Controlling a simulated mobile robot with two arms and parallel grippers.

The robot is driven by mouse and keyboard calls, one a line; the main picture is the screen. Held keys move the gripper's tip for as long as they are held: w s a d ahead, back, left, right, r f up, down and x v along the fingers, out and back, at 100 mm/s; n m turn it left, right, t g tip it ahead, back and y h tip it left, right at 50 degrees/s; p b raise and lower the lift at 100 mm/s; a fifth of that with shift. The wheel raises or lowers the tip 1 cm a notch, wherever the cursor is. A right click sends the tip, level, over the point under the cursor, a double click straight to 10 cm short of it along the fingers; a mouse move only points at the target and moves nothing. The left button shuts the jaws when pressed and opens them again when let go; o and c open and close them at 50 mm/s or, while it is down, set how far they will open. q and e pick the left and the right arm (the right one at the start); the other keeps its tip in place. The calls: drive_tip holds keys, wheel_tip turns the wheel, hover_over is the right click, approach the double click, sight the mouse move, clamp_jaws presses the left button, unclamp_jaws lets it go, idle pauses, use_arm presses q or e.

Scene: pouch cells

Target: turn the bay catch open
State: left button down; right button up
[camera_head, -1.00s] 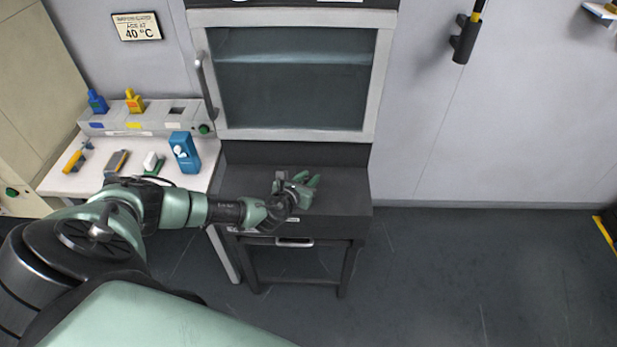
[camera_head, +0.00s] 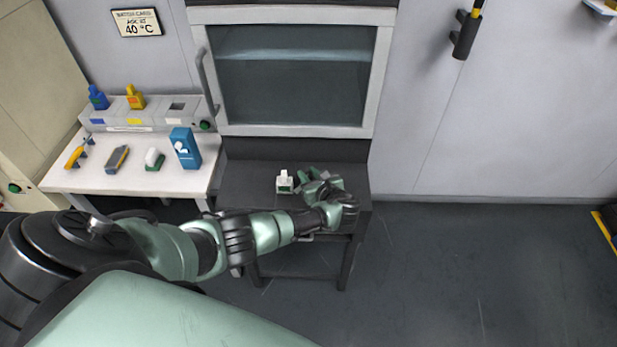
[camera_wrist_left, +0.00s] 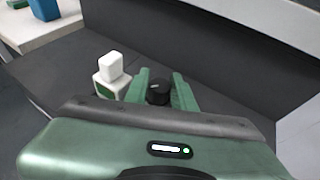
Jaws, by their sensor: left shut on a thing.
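My left gripper (camera_head: 306,178) is over the dark bench (camera_head: 240,178) below the glazed cabinet. In the left wrist view, its two green fingers (camera_wrist_left: 160,78) are shut on a round black knob (camera_wrist_left: 158,92) with a pale mark on top, which looks like the bay catch. The knob is hidden by the gripper in the head view. A small white block on a white and green base (camera_head: 285,182) stands just left of the fingers; it also shows in the left wrist view (camera_wrist_left: 110,72), apart from them. My right gripper is not in view.
The cabinet's glass front (camera_head: 295,80) rises behind the bench. A white table (camera_head: 125,178) at the left holds a blue box (camera_head: 185,149), small tools and a grey rack (camera_head: 150,116) with blue and yellow items.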

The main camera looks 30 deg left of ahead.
use_arm(q)
drive_tip(key=n+g+y+b, duration=0.1)
drive_tip(key=n+g+b, duration=0.2)
drive_tip(key=b, duration=0.2)
drive_tip(key=n+g+y+b, duration=0.1)
drive_tip(key=n+g+b, duration=0.2)
drive_tip(key=g+b, duration=0.1)
drive_tip(key=shift+w+f+n+b, duration=0.15)
drive_tip(key=shift+n+b, duration=0.25)
drive_tip(key=shift+b, duration=0.3)
drive_tip(key=shift+r+n+g+b, duration=0.25)
drive_tip(key=shift+n+g+b, duration=0.05)
drive_tip(key=shift+g+b, duration=0.35)
drive_tip(key=shift+a, duration=0.1)
drive_tip(key=c, duration=1.2)
unclamp_jaws()
drive_tip(key=shift+o, duration=0.2)
drive_tip(key=b+v, duration=0.1)
drive_tip(key=v, duration=0.6)
drive_tip(key=shift+d, duration=0.4)
drive_tip(key=shift+r, duration=0.1)
